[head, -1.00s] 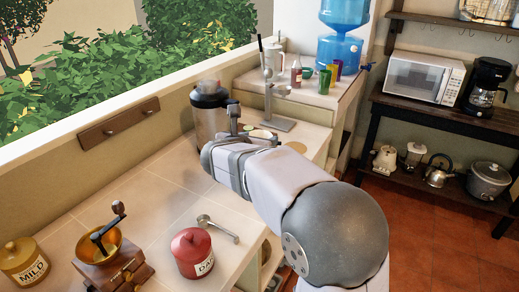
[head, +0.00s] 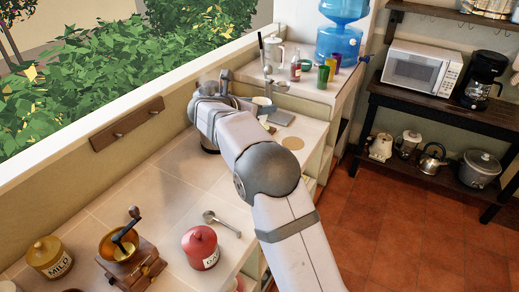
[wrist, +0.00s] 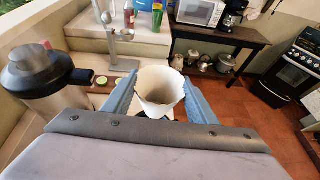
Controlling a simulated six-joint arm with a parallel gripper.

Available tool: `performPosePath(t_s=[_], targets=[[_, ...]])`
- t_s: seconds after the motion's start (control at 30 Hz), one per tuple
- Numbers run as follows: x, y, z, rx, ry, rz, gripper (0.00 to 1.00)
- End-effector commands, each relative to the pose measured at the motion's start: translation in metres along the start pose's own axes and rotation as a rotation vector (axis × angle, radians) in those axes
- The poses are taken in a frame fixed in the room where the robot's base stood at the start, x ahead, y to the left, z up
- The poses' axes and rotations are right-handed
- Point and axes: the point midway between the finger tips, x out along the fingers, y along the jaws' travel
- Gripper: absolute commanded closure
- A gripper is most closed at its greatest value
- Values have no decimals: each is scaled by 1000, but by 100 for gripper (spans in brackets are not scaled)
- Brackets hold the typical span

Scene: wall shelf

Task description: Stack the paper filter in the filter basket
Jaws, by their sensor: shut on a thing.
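The paper filter (wrist: 160,88) is a white, open-topped cone in the middle of the wrist view. My gripper (wrist: 161,78) is shut on it, with one blue finger on each side and the filter's opening showing. In the head view a pale rim, apparently the filter (head: 262,101), shows just beyond my wrist, near the metal stand (head: 281,118). The stand's base and post also show ahead and left of the filter in the wrist view (wrist: 119,63). I cannot make out the filter basket. My wrist hides part of the counter there.
A large metal canister with a dark lid (wrist: 42,75) stands close left of my gripper. A cut lime (wrist: 101,80) lies near it. The red jar (head: 200,247), scoop (head: 222,222) and grinder (head: 130,258) stand on the near counter. Coloured cups (head: 325,73) stand on the raised shelf.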

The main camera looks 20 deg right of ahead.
Motion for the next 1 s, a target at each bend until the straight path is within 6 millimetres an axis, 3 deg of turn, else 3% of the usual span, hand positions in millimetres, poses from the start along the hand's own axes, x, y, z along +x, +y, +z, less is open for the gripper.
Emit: performPosePath(t_s=[0.4, 0.73, 1.0], targets=[[20, 0, -49, -4, 2, 0, 68], [25, 0, -61, -3, 1, 1, 68], [36, 0, -87, -4, 1, 1, 68]])
